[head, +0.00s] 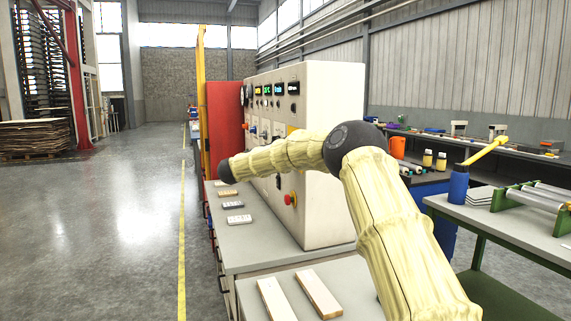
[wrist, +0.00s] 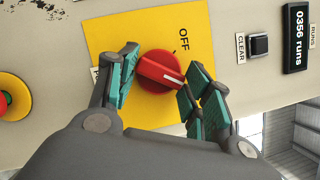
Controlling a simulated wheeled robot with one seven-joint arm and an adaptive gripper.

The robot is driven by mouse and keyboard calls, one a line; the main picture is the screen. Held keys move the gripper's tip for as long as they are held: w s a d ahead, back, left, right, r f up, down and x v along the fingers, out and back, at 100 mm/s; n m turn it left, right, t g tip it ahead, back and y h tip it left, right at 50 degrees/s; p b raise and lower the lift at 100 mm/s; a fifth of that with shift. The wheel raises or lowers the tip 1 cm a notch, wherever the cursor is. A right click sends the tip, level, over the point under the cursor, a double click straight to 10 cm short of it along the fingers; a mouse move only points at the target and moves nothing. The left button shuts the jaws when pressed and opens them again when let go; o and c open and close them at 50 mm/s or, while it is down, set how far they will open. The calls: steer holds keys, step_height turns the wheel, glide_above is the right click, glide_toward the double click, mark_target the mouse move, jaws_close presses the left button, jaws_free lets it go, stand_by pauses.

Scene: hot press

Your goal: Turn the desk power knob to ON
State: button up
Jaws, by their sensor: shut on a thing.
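The red power knob (wrist: 158,68) sits on a yellow plate (wrist: 112,28) in the wrist view. A white line on the knob points right and slightly down in that picture. The word OFF is printed on the plate above and right of the knob, with a short black tick between. A pale label at the plate's left is mostly hidden behind a finger. My gripper (wrist: 163,66) has its teal-padded fingers on both sides of the knob, shut on it. In the head view my arm reaches over to the cream control cabinet (head: 330,90), and my gripper cannot be made out.
A CLEAR button (wrist: 259,45) and a runs counter (wrist: 296,38) lie right of the plate. A red button on a yellow base (wrist: 12,98) is at the left. In the head view a grey bench (head: 250,262) holds small blocks below the cabinet. Open floor lies left.

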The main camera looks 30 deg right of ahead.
steer(key=shift+w+a+m+g+h+b, duration=0.15)
steer(key=shift+m+g+h+b, duration=0.25)
steer(key=shift+m+b, duration=1.2)
steer(key=shift+b, duration=0.55)
steer(key=shift+c, duration=0.2)
steer(key=shift+b, duration=0.3)
steer(key=o, duration=1)
steer(key=shift+w+a+f, duration=0.1)
steer(key=v, duration=1.1)
steer(key=shift+a+f, duration=0.2)
steer(key=shift+f, duration=0.1)
